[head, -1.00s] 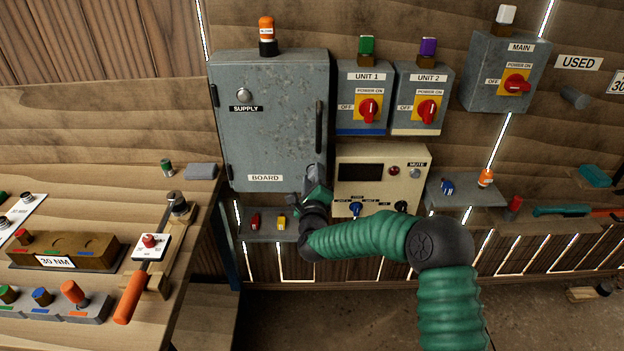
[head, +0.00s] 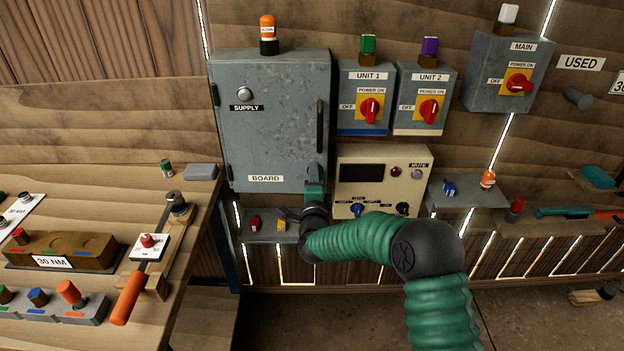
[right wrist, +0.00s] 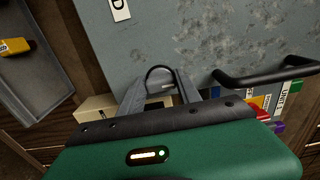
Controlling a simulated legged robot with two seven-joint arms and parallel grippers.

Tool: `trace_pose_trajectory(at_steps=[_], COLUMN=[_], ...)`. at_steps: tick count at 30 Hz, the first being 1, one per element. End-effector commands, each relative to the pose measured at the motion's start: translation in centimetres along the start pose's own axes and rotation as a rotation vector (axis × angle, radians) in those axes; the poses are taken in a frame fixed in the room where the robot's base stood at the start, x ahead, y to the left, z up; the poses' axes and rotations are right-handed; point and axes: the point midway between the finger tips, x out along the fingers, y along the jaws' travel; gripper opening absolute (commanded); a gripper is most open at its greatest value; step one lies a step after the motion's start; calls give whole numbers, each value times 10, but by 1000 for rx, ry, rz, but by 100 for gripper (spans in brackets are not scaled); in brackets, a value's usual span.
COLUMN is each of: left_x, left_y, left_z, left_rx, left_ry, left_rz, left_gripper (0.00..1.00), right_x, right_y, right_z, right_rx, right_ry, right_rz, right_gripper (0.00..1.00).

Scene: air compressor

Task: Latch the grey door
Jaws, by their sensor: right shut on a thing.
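The grey door (head: 272,125) of the supply cabinet looks closed in the head view, with a black bar handle (head: 320,126) on its right edge. It fills the upper part of the right wrist view (right wrist: 215,35). My right gripper (head: 314,172) is at the door's lower right corner, below the handle. In the right wrist view its fingers (right wrist: 163,88) are shut on a dark curved loop (right wrist: 160,70), which looks like the latch; the grip itself is partly hidden. Whether the latch is engaged cannot be told. My left gripper is not in view.
A beige control box (head: 415,165) stands close right of my gripper. Below the door a small shelf (head: 268,236) holds a red and a yellow piece. Unit switch boxes (head: 363,130) hang to the right. A wooden workbench (head: 190,240) with tools is at the left.

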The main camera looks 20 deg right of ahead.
Motion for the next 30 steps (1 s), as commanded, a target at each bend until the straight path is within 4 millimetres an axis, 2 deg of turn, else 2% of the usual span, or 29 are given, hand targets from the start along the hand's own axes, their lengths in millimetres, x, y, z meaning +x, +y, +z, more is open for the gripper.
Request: trace_pose_trajectory(at_steps=[1, 13, 14, 18, 27, 30], left_x=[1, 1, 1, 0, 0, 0], left_y=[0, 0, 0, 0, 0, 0], left_z=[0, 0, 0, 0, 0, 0], left_rx=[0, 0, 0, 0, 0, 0], left_ry=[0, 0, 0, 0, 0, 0], left_rz=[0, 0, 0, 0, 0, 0], left_gripper=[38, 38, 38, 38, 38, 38], right_x=[0, 1, 1, 1, -1, -8], right_y=[7, 5, 5, 4, 0, -1], right_z=[-7, -8, -8, -6, -2, -1], right_rx=[-8, -14, -14, -13, -13, -13], right_ry=[12, 14, 14, 11, 5, 4], right_rz=[12, 10, 9, 7, 1, 0], right_gripper=[0, 0, 41, 60, 62, 62])
